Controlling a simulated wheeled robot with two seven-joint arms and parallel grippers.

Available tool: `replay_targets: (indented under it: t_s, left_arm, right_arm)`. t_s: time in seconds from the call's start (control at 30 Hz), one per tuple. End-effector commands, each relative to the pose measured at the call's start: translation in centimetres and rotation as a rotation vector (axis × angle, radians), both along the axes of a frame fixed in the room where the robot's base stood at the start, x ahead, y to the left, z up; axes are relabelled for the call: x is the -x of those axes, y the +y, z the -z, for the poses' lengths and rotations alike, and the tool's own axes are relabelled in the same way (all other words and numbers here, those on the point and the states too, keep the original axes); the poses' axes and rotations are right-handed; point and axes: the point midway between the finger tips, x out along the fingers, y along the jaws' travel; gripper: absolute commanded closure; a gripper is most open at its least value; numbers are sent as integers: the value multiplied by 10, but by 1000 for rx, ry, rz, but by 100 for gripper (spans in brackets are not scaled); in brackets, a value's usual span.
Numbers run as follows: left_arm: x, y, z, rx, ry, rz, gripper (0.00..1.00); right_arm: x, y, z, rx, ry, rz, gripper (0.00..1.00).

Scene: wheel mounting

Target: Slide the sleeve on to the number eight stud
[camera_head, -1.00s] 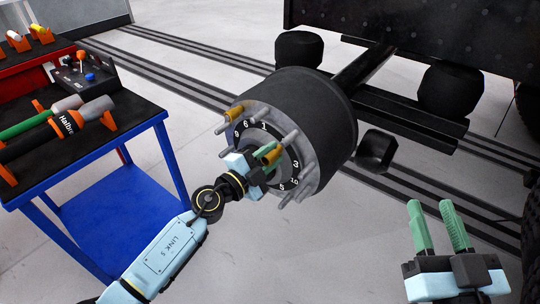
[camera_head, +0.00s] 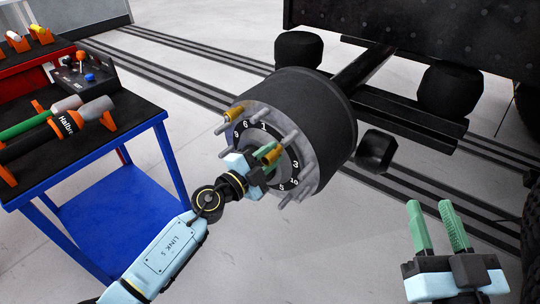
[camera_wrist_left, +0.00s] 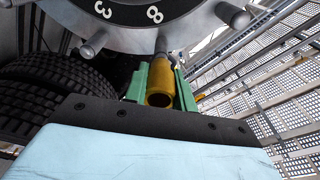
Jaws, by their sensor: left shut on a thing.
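A gold sleeve (camera_wrist_left: 161,78) is held between the green fingers of my left gripper (camera_wrist_left: 160,88), its open end facing the wrist camera. In the head view the sleeve (camera_head: 273,154) is at the face of the wheel hub (camera_head: 312,115), with my left gripper (camera_head: 264,158) shut around it. In the wrist view a grey stud (camera_wrist_left: 163,45) below the printed 8 (camera_wrist_left: 154,14) lines up with the sleeve's far end. I cannot tell whether the sleeve is around the stud. My right gripper (camera_head: 432,212) is open and empty at the lower right.
Another gold sleeve (camera_head: 234,115) is on an upper stud of the hub. Several bare studs stick out around my left gripper. A blue workbench (camera_head: 130,147) with tools stands at the left. The axle and dark vehicle body (camera_head: 400,40) are behind the hub. Floor between the arms is clear.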

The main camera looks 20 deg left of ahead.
Motion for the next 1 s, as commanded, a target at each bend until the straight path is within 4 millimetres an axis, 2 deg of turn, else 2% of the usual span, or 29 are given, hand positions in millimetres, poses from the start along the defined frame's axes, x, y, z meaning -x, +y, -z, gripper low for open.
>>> replay_targets:
  t_s: [1.0]
  left_arm:
    - [-29,-11,0,1,-1,0,100]
  right_arm:
    - [0,0,0,-1,-2,0,64]
